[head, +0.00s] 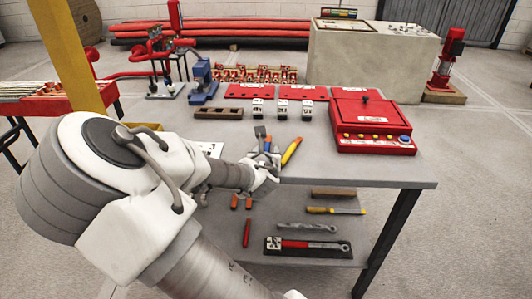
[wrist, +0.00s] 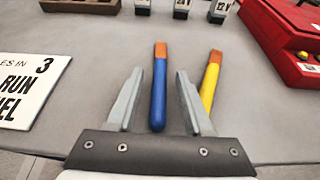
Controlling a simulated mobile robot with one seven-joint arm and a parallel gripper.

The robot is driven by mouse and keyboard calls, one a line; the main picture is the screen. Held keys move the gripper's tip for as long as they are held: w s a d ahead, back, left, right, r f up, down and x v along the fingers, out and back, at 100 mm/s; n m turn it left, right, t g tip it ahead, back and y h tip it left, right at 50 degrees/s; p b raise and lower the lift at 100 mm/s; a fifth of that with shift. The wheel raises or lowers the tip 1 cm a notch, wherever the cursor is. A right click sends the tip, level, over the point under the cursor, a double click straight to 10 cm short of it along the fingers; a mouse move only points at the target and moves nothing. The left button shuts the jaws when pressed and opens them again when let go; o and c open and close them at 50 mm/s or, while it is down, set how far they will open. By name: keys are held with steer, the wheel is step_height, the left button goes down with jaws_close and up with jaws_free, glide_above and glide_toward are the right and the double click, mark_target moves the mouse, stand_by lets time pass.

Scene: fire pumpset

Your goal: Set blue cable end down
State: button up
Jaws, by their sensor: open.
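The blue cable end (wrist: 159,98), a blue rod with an orange tip, lies between the open fingers of my gripper (wrist: 160,73) in the wrist view. It points away from me and appears to rest on the grey tabletop, with a gap to each finger. In the head view my gripper (head: 266,162) is low at the table's front edge, where the blue piece is mostly hidden. A yellow cable end (wrist: 209,82) with an orange tip lies just right of the right finger; it also shows in the head view (head: 291,151).
A white numbered sign (wrist: 28,88) lies to the left. Small labelled blocks (head: 282,108) and red plates (head: 300,92) stand behind. A red case (head: 372,122) sits at the right. Tools such as a wrench (head: 306,245) lie on the lower shelf. Bare tabletop lies between gripper and case.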

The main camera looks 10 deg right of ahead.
steer(key=b+v, duration=0.3)
steer(key=v, duration=0.9)
steer(key=s+d+f+m+g+y, duration=0.25)
steer(key=s+f+m+g, duration=0.55)
steer(key=f+m, duration=0.55)
steer(key=s+r+m+y, duration=0.1)
steer(key=s+r+m, duration=0.5)
steer(key=r+m, duration=0.3)
steer(key=s+a+r+m, duration=0.1)
steer(key=s+r+m, duration=0.6)
steer(key=r+m, duration=0.3)
steer(key=shift+s+a+r+t+y, duration=0.15)
steer(key=shift+s+r+t+y, duration=0.2)
steer(key=shift+t, duration=0.05)
